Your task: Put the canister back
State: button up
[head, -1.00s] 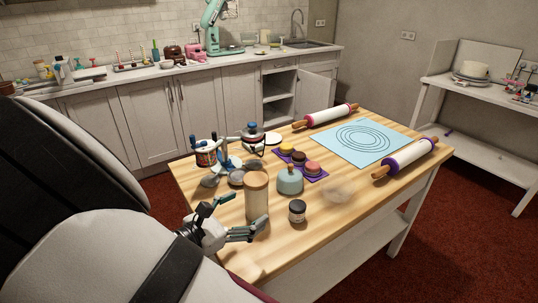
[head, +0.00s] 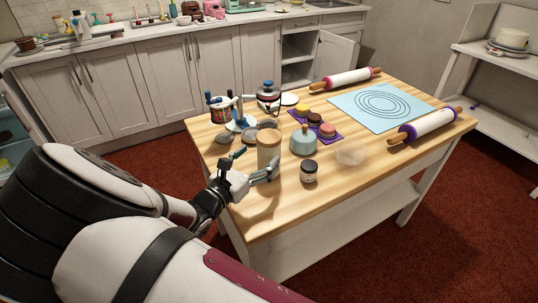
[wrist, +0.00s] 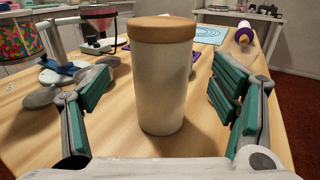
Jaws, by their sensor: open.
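The canister (head: 268,158) is a tall pale cylinder with a light wooden lid, upright near the table's front left edge. In the wrist view the canister (wrist: 161,85) stands in the middle, between the two fingers. My gripper (head: 262,166) is at the canister's near side, its fingers spread. In the wrist view my gripper (wrist: 160,112) is open, with green pads to the left and right of the canister and a visible gap on both sides. The canister's base rests on the wooden table (head: 280,215).
Close by are a small dark-lidded jar (head: 309,172), a blue-grey pot (head: 303,142), a blue-handled stand (head: 240,118) and a purple mat (head: 322,125) with cakes. A blue mat (head: 380,103) and two rolling pins lie farther right. An open cabinet (head: 300,60) is behind.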

jog(key=x, duration=0.5)
jog(key=shift+d+f, duration=0.1)
jog(key=shift+f, duration=0.1)
jog(key=c, duration=1.7)
jog(key=shift+r, duration=0.1)
jog(key=shift+c, duration=0.2)
